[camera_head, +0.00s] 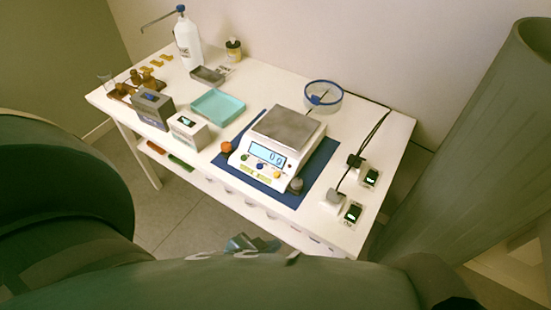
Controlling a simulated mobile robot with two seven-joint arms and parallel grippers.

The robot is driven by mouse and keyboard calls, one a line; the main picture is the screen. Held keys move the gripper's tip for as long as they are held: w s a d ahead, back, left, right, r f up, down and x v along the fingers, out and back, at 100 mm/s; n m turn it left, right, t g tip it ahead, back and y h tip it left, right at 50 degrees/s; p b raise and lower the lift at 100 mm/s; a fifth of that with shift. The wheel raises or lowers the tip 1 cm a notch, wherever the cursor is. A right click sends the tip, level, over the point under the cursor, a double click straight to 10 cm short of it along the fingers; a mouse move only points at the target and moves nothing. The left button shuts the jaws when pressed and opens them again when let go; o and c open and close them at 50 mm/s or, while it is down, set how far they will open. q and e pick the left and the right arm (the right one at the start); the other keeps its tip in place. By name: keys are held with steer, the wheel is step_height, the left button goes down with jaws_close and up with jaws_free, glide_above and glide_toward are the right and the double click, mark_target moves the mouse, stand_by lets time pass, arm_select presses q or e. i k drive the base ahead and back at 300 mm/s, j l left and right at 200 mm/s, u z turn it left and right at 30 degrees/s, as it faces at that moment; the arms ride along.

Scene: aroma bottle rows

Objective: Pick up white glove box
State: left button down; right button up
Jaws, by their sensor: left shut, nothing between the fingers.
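The white glove box (189,132) stands on the white table near its front edge, left of the scale. Its top has a dark opening with something teal-green in it. My left gripper (253,243) shows only in part below the table's front edge, behind my large green arm link. It is shut and empty, well apart from the box. My right gripper is not in view.
A grey box (152,110) stands close left of the white box, a teal tray (217,107) behind it. A scale (270,152) sits on a blue mat (312,178). Amber bottles, a pump bottle (188,42) and chargers with cables share the table (388,160).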

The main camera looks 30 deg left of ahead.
mark_target(191, 131)
steer(key=u, duration=1.6)
steer(key=i+u, duration=0.3)
steer(key=i+l+u, duration=0.3)
steer(key=k+j, duration=0.05)
steer(key=j, duration=0.05)
